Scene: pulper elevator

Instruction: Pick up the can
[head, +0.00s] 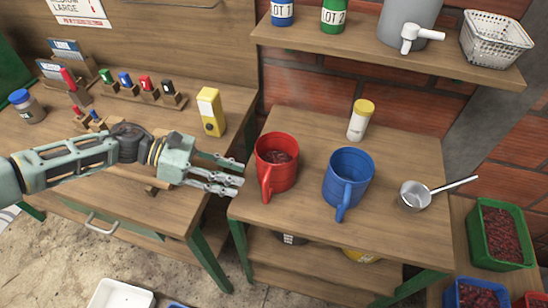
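A red can-like vessel with a handle (289,146) stands upright on the middle table, with dark red contents inside. A similar blue vessel (352,163) stands to its right, its handle towards the front. Which one is the can of the task, I cannot tell. My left gripper (241,173) comes in from the left, its fingers spread and empty. It is just left of the red vessel, pointing at it, seemingly short of it. My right gripper is not in view.
A white bottle with a yellow lid (357,125) stands behind the two vessels, and a metal dipper (412,195) lies at the right. A yellow box (209,115) stands behind my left arm. A shelf (390,58) with containers overhangs the back.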

